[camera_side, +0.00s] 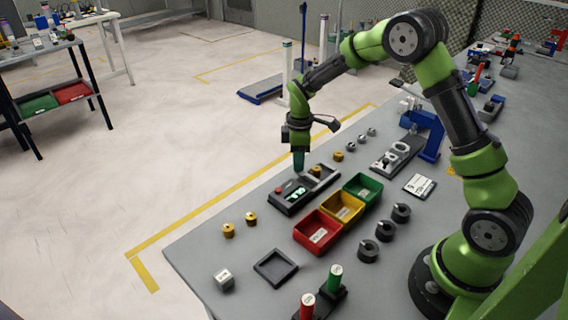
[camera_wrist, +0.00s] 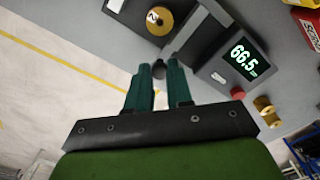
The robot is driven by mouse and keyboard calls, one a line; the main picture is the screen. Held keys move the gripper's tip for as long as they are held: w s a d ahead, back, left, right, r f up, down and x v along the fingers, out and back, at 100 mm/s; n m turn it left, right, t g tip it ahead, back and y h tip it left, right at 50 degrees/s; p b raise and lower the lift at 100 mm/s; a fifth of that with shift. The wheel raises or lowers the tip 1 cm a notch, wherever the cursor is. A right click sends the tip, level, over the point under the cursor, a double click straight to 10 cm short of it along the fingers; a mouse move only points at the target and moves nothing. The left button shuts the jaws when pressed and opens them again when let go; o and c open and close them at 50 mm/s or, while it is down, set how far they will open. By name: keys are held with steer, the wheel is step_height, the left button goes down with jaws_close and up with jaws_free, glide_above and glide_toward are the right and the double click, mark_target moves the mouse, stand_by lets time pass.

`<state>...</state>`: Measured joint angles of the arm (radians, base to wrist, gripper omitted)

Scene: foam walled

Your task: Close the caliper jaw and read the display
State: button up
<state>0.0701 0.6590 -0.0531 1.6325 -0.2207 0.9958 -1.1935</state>
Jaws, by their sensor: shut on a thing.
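The caliper (camera_side: 290,205) is a dark grey box device near the far edge of the table. Its lit display (camera_wrist: 242,57) reads 66.5 in the wrist view, with small unit letters too blurred to be sure of. A red button (camera_wrist: 238,93) is beside the display. In the side view my gripper (camera_side: 299,170) points down at the caliper.
Red (camera_side: 317,233), yellow (camera_side: 344,208) and green (camera_side: 363,188) bins stand in front of the caliper. Two brass cylinders (camera_side: 228,230) (camera_side: 250,218) stand to its left. Grey ring weights (camera_side: 383,231) and an empty square tray (camera_side: 275,268) are nearer.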

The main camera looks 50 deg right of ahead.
steer(key=d, duration=0.3)
steer(key=shift+d, duration=0.15)
steer(key=o, duration=0.5)
step_height(320, 180, up, 17)
stand_by(0.3)
stand_by(0.9)
